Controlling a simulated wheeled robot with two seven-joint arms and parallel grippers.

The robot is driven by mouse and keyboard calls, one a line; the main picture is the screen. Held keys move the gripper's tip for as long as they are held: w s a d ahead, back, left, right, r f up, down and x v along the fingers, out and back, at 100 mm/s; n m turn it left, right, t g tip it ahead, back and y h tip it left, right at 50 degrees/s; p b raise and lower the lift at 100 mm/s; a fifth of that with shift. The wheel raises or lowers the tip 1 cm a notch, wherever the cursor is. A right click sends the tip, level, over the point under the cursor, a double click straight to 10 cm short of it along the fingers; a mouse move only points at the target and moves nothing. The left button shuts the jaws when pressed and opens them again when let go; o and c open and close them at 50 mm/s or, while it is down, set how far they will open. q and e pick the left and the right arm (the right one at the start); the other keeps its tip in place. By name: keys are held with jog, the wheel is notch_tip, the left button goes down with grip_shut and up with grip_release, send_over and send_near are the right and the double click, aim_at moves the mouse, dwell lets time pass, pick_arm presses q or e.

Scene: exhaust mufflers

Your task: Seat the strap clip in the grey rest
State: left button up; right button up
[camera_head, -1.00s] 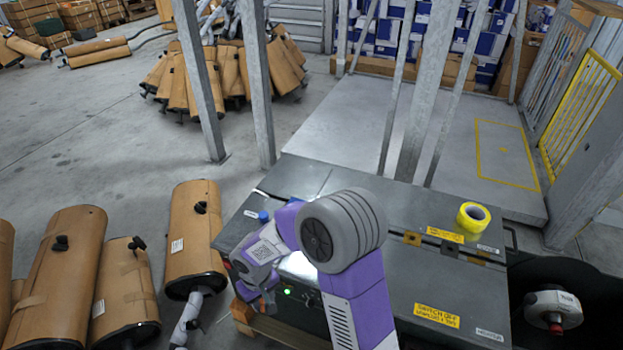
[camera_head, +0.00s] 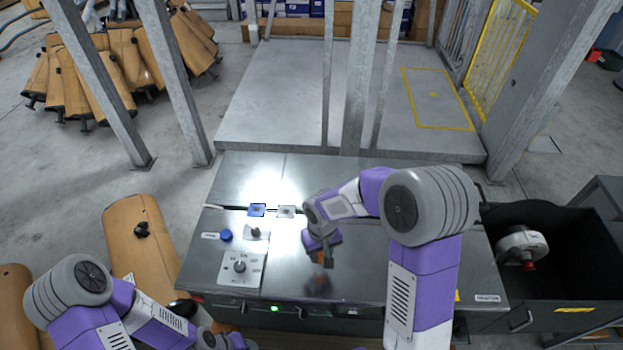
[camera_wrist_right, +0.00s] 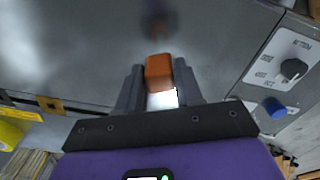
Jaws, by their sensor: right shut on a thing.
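My right gripper (camera_head: 324,255) is above the middle of the steel cabinet top. In the right wrist view its fingers (camera_wrist_right: 158,88) are shut on a small orange-brown block, taken as the strap clip (camera_wrist_right: 158,70). The clip also shows as a small orange spot below the gripper in the head view (camera_head: 328,260). A small grey block, likely the grey rest (camera_head: 287,211), sits farther back and left of the gripper, beside a blue one (camera_head: 257,210). My left gripper (camera_head: 228,341) is low at the cabinet's front left; its fingers are unclear.
A control plate with a black knob (camera_head: 239,267) and a blue button (camera_head: 225,236) are on the left of the cabinet top (camera_head: 380,290). A dark open bin (camera_head: 575,262) stands at right. Steel posts (camera_head: 361,80) rise behind. Part of a yellow tape roll (camera_wrist_right: 10,134) shows in the wrist view.

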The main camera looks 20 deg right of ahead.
jog(key=shift+d, duration=0.2)
jog(key=shift+s, duration=0.1)
jog(key=w+a+r+m+p, duration=0.1)
jog(key=w+a+m+p, duration=0.1)
jog(key=w, duration=0.9)
jog(key=w+a+r+m+p, duration=0.1)
jog(key=w+a+m+p, duration=0.1)
jog(key=w, duration=1)
jog(key=shift+a+m, duration=0.2)
jog(key=shift+m, duration=0.1)
jog(key=shift+f, duration=0.15)
